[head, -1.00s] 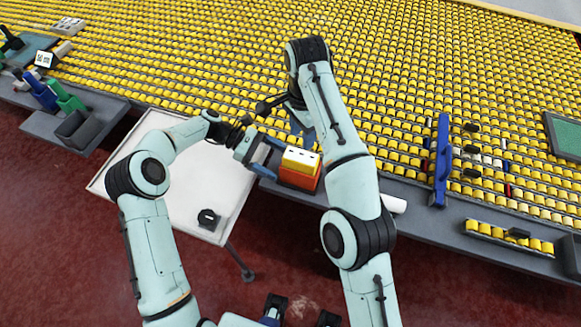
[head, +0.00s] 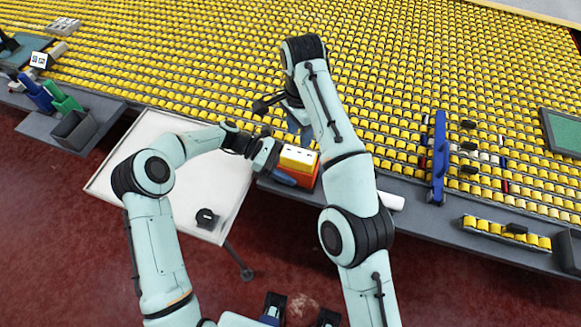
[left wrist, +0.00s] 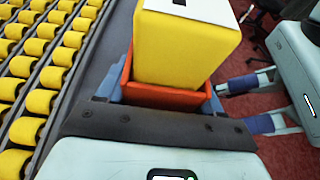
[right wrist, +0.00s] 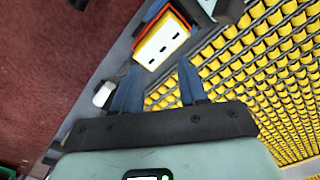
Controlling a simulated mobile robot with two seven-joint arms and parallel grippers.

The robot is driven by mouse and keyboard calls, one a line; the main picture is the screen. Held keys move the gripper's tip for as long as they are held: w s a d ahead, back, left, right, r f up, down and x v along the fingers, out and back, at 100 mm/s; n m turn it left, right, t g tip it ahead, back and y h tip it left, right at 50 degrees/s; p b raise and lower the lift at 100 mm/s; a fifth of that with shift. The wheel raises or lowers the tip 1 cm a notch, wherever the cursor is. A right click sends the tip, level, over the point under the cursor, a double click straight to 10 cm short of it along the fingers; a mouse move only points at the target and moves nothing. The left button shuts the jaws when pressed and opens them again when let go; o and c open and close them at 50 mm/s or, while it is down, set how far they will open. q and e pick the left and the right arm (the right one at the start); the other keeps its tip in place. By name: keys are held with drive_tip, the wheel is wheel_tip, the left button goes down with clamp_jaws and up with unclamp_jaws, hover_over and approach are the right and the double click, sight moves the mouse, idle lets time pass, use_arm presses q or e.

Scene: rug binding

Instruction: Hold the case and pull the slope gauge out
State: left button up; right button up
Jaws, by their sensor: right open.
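The orange case (head: 306,179) stands at the front edge of the grey ledge, with the yellow slope gauge (head: 299,158) upright in it, its white top showing. In the left wrist view the yellow gauge (left wrist: 180,50) rises out of the orange case (left wrist: 165,96). My left gripper (head: 288,176) has its blue fingers on either side of the case; whether they press on it I cannot tell. My right gripper (right wrist: 160,75) is open and empty, pointing down. In the right wrist view the gauge's white slotted top (right wrist: 162,42) lies beyond its fingertips.
The yellow roller bed (head: 400,90) fills the area behind the ledge. A white table (head: 150,150) with a small black item (head: 207,218) is at the left. A white roll (head: 391,201) and a blue upright tool (head: 438,160) are to the right of the case.

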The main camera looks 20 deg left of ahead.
sight(299, 154)
drive_tip(key=o, duration=0.5)
drive_tip(key=shift+o, duration=0.8)
drive_tip(key=shift+d+r, duration=0.1)
drive_tip(key=d+r+m+y, duration=0.1)
drive_tip(key=d+m+y, duration=0.3)
drive_tip(key=m, duration=0.6)
drive_tip(key=shift+m+y, duration=0.3)
drive_tip(key=x, duration=1.2)
drive_tip(key=shift+d, duration=0.25)
